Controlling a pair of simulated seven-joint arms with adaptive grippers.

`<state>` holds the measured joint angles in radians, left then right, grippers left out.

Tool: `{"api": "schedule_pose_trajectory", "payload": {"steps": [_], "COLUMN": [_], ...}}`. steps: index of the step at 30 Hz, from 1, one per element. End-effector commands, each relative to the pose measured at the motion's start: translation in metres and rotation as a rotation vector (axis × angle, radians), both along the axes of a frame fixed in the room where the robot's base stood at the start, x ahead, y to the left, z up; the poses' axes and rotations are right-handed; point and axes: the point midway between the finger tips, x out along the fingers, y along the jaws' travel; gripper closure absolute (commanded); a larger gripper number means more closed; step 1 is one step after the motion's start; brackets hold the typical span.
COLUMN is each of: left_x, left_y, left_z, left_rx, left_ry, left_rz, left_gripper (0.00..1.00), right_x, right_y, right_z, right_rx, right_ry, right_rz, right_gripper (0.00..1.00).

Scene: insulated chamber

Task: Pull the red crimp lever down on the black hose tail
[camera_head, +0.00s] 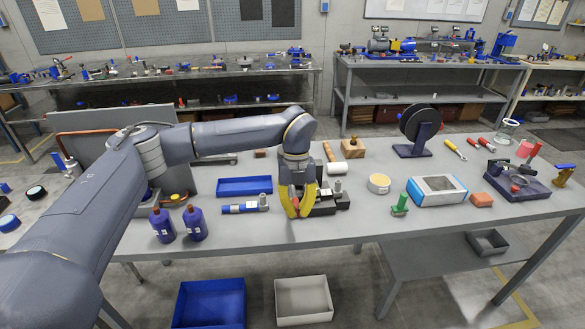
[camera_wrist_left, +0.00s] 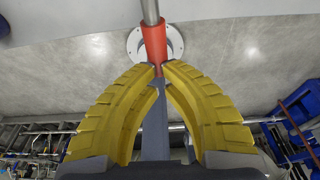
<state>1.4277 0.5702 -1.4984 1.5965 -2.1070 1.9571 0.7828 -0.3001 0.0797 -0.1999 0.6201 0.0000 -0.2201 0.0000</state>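My left gripper (camera_head: 298,206) points down at the front middle of the table, over a black fixture (camera_head: 326,205). In the left wrist view, its yellow fingers (camera_wrist_left: 161,68) converge on the lower end of a red lever (camera_wrist_left: 154,42), a red sleeve on a grey rod. The fingertips appear to touch the sleeve from both sides. I cannot make out the black hose tail clearly. My right gripper is not in view.
Left of the gripper lie a blue tool (camera_head: 244,207) and a blue tray (camera_head: 244,186); two blue bottles (camera_head: 195,223) stand further left. Right are a yellowish tin (camera_head: 379,183), a green-handled stamp (camera_head: 400,205), a blue-white box (camera_head: 437,190) and a purple-based fixture (camera_head: 517,185).

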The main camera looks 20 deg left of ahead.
Motion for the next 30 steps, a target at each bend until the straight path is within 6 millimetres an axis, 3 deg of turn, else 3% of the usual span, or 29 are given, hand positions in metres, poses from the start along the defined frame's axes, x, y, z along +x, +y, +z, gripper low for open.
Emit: {"api": "schedule_pose_trajectory", "payload": {"steps": [30], "left_x": [0.015], "left_y": [0.006], "left_z": [0.065], "left_rx": [0.001], "left_ry": [-0.002], "left_rz": [0.001], "left_gripper": [1.0], "right_x": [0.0], "right_y": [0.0], "right_z": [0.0], "right_rx": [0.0], "right_ry": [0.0], "right_rz": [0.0], "right_gripper": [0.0]}}
